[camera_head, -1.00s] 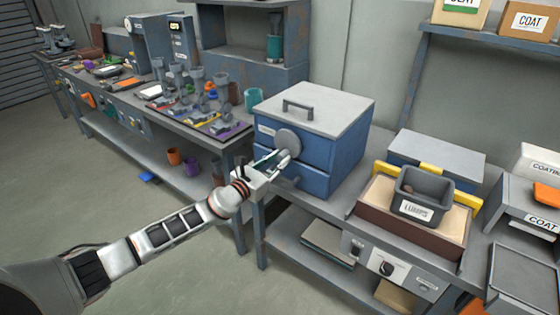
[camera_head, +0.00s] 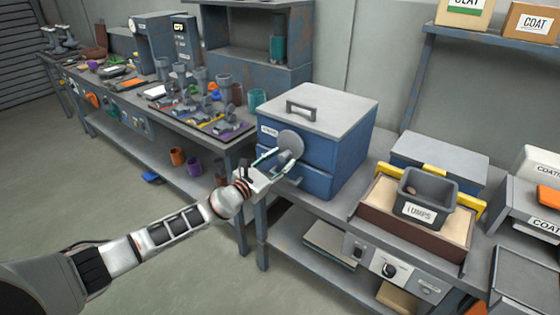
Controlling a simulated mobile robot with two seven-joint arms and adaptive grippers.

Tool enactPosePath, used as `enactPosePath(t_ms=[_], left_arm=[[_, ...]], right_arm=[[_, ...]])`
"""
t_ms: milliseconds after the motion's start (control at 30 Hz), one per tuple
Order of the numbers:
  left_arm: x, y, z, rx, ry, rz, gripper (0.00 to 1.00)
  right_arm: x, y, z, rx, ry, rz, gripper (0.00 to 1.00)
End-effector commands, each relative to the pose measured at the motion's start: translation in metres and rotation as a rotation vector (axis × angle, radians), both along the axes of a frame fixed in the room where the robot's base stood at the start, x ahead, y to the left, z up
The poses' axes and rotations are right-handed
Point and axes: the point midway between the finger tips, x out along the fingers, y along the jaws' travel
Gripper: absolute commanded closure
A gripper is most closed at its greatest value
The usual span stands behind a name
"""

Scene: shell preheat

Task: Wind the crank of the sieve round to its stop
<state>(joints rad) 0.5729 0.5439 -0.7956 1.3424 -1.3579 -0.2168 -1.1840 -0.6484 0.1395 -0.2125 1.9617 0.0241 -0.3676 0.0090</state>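The sieve is a blue box (camera_head: 343,146) with a grey lid and lid handle, on the bench in the middle of the view. A round grey disc (camera_head: 291,141) sits on its front face and looks like the crank's hub. The crank's grip is too small and too covered to make out. My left gripper (camera_head: 284,154) is at the front of the box, just below the disc. Its two fingers stand apart, tips close to the disc's lower edge. I cannot tell whether they touch it. My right gripper is not in view.
Right of the box, a grey bin labelled LUMPS (camera_head: 424,196) sits on a tray (camera_head: 404,228) with yellow bars. Left of the box, a teal cup (camera_head: 257,100) and several small tools stand on the bench.

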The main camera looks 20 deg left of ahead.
Motion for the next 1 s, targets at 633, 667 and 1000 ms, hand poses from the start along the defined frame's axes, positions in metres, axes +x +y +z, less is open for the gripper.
enactPosePath(t_ms=[633, 667, 1000], left_arm=[[-0.041, 0.016, -0.002, 0.001, 0.002, -0.001, 0.62], [-0.047, 0.017, -0.001, 0.0, 0.003, -0.002, 0.62], [-0.102, 0.037, -0.001, 0.0, 0.002, 0.0, 0.62]], right_arm=[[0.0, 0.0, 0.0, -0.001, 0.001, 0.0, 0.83], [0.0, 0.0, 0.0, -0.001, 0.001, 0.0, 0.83], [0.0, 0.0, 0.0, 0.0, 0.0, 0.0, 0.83]])
